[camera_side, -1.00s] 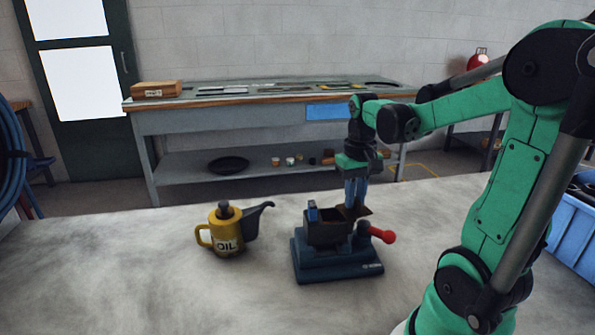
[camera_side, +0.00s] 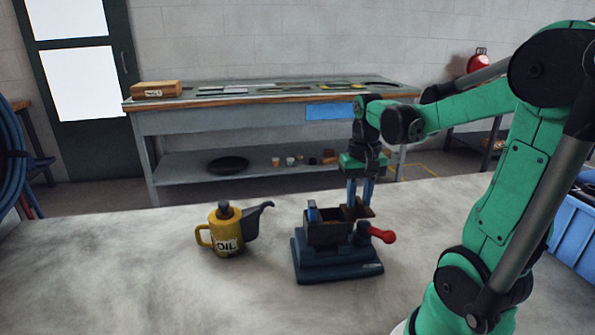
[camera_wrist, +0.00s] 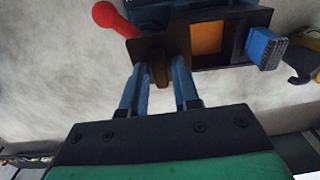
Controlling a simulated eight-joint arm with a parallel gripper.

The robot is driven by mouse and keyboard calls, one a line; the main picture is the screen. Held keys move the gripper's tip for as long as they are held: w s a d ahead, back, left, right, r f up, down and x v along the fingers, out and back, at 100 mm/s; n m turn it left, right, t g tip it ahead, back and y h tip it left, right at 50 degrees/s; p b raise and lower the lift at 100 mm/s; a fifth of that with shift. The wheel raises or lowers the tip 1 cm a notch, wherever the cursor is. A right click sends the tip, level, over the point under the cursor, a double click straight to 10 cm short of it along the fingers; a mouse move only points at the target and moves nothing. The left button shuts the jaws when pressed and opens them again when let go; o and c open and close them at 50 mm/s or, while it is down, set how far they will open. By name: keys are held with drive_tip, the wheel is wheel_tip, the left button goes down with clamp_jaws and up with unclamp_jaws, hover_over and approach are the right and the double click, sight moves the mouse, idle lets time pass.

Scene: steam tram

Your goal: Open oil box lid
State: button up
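The dark blue oil box (camera_side: 328,234) stands on the pale table, with its top open. An orange interior (camera_wrist: 206,37) shows in the wrist view. The brown lid (camera_side: 360,211) is at the box's right back edge, swung off the opening; it also shows in the wrist view (camera_wrist: 178,38). My gripper (camera_side: 360,205) is at the lid. In the wrist view my gripper's blue fingers (camera_wrist: 159,75) are spread on either side of the lid's brown knob (camera_wrist: 157,72), with gaps beside it. The exact tilt of the lid is hard to tell.
A red-knobbed lever (camera_side: 382,235) sticks out at the box's right. A blue block (camera_wrist: 264,47) stands at the box's other end. A yellow oil can (camera_side: 226,238) stands to the left with its spout towards the box. The table front is clear.

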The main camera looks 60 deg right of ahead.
sight(358, 199)
drive_tip(key=shift+o, duration=0.9)
drive_tip(key=shift+r, duration=2.85)
drive_tip(key=w+a+f+n+t, duration=0.2)
drive_tip(key=a+n+t, duration=0.1)
drive_tip(key=a, duration=0.5)
drive_tip(key=w+a+f+n+t, duration=0.1)
drive_tip(key=w+a+n+t, duration=0.2)
drive_tip(key=a+n, duration=0.3)
drive_tip(key=a+t, duration=0.1)
drive_tip(key=a, duration=0.2)
drive_tip(key=shift+w+a+f+n, duration=0.2)
drive_tip(key=shift+w+f+n, duration=0.1)
drive_tip(key=shift+w+f, duration=0.1)
